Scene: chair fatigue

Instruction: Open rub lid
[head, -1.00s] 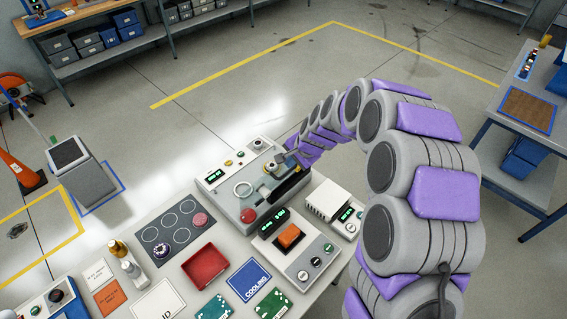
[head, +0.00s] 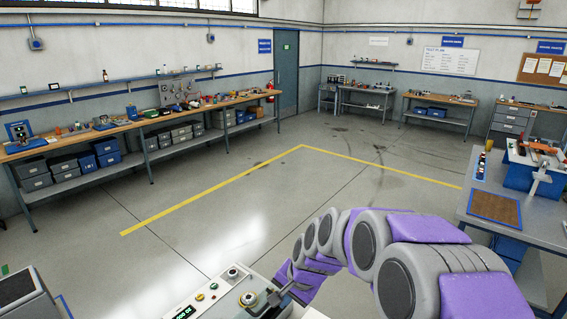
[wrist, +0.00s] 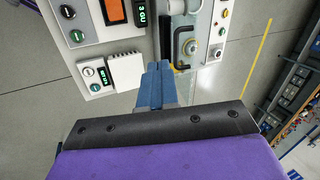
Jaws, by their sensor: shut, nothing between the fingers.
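The light grey machine (head: 215,293) shows at the bottom edge of the head view, with a green display, small buttons and a round brass-coloured knob. Its lower part is cut off. In the wrist view the same machine (wrist: 218,15) is at the top, with a black bent handle (wrist: 178,50) and a dark slot beside it. I cannot tell which part is the lid or whether it is open. My gripper (wrist: 158,70) is shut and empty, its blue fingers pointing at the machine just left of the handle. Contact cannot be told.
A side bench (head: 480,205) is at the right in the head view. The floor beyond is clear, marked by a yellow line (head: 215,187).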

